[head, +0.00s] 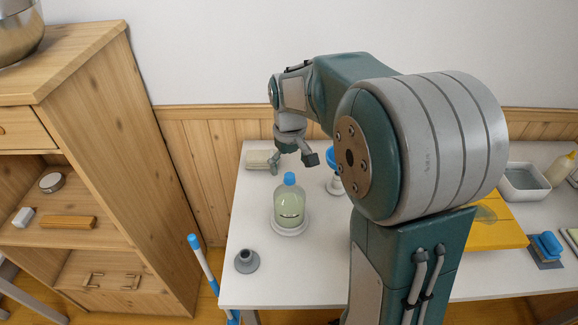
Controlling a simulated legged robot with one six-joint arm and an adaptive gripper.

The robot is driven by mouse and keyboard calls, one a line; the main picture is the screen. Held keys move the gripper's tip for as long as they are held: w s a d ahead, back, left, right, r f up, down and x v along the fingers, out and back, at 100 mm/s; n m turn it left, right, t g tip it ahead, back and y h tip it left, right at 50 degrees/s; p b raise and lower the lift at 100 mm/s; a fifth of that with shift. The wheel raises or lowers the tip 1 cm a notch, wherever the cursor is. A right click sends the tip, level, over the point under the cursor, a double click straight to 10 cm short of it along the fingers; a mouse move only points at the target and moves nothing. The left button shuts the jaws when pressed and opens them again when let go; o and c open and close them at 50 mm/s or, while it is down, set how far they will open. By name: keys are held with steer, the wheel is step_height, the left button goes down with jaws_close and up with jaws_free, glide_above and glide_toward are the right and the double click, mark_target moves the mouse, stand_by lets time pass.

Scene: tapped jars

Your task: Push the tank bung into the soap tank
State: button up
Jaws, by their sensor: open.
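The soap tank appears to be the clear bottle (291,207) of pale green liquid, upright on a round white base on the table. A blue piece (290,179) sits on its top; I cannot tell whether it is a cap or the bung. A grey flared piece (246,260), which may be the tank bung, stands apart at the table's front left. My gripper (293,161) is open and looks empty, with its fingers spread above and behind the bottle's top. It seems apart from the bottle.
A blue and white item (335,170) stands right of the bottle, partly hidden by my arm. A pale block (258,160) lies behind. A yellow board (495,235), white basin (525,181) and blue brush (546,246) are at right. A wooden shelf (80,100) stands left.

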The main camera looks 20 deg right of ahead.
steer(key=shift+r, duration=0.35)
step_height(320, 180, up, 12)
stand_by(0.7)
stand_by(1.0)
steer(key=s+a+f+m+t, duration=0.1)
steer(key=s+a+f+t, duration=0.1)
steer(key=s, duration=0.8)
steer(key=s+a+f+m+t, duration=0.1)
steer(key=s+a+f+t, duration=0.1)
steer(key=s, duration=0.9)
steer(key=shift+f+t, duration=0.3)
steer(key=shift+t, duration=0.5)
